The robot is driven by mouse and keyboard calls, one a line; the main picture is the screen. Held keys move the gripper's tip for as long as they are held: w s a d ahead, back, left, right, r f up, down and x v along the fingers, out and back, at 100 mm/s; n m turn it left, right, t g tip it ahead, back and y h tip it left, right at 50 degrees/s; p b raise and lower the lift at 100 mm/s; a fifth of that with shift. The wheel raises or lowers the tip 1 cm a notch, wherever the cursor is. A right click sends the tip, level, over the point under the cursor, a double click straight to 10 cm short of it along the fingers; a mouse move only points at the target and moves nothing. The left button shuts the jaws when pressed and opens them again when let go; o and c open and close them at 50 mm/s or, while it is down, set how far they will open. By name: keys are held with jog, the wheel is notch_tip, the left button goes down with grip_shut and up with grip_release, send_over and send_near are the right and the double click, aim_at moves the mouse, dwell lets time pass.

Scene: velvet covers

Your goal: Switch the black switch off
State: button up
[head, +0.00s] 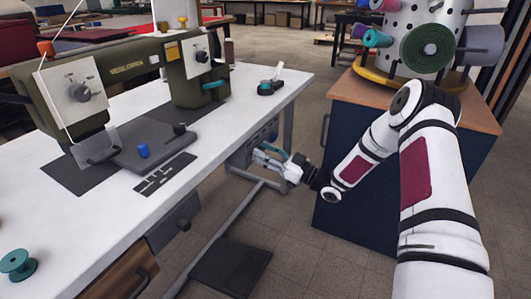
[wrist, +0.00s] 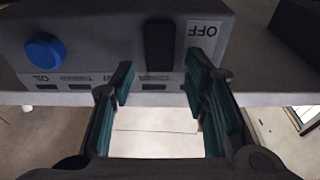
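The black switch (wrist: 160,46) is a dark upright rocker on a grey control box (wrist: 100,30). The wrist view shows the box upside down, with an OFF label (wrist: 204,38) right of the switch. My gripper (wrist: 158,84) has teal-padded fingers spread apart with nothing between the pads. The switch lies just beyond the gap between the fingertips; I cannot tell whether they touch the box. In the head view my gripper (head: 267,157) is at the grey box (head: 262,138) under the table's right side, and the switch cannot be made out there.
A round blue button (wrist: 45,50) sits left of the switch. The white table (head: 90,220) carries a green sewing machine (head: 130,68) and overhangs the box. A dark blue cabinet (head: 345,205) stands right of my gripper. A foot pedal (head: 230,266) lies on the floor below.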

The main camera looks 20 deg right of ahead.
jog(key=v, duration=1.2)
dwell(0.4)
